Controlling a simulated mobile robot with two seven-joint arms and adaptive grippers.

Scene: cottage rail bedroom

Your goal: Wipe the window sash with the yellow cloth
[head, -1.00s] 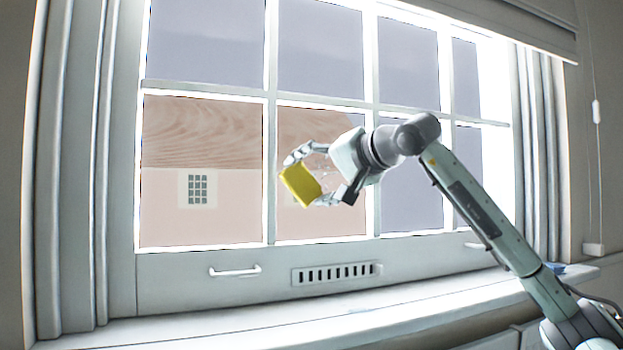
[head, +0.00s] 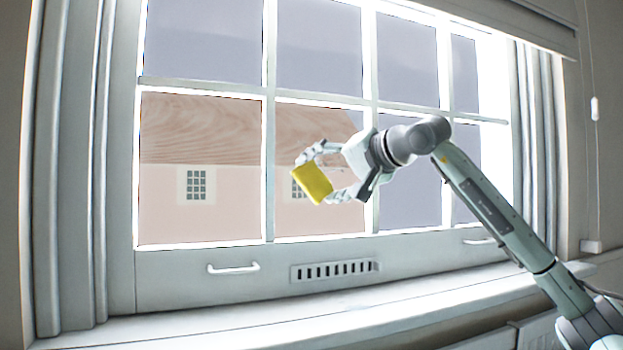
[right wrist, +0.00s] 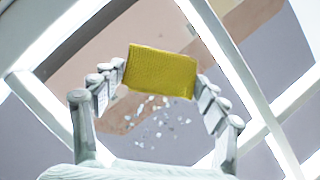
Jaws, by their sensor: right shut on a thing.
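The yellow cloth (head: 312,184) is a small thick rectangle, held tilted in front of a lower pane. My right gripper (head: 318,176) is shut on it, with a finger at each end. In the right wrist view the cloth (right wrist: 161,72) sits between the fingertips of the gripper (right wrist: 160,80). The white window sash (head: 190,268) has several panes split by bars. Pale specks (right wrist: 155,118) show in the right wrist view, below the cloth; they seem to lie on the glass. I cannot tell whether the cloth touches the glass. My left gripper is out of view.
A white sill (head: 300,318) runs below the sash. The sash's bottom rail carries a handle (head: 233,268), a second handle (head: 480,241) and a slotted vent (head: 334,270). A blind (head: 500,25) hangs at the top right, with a cord (head: 594,108) beside the window.

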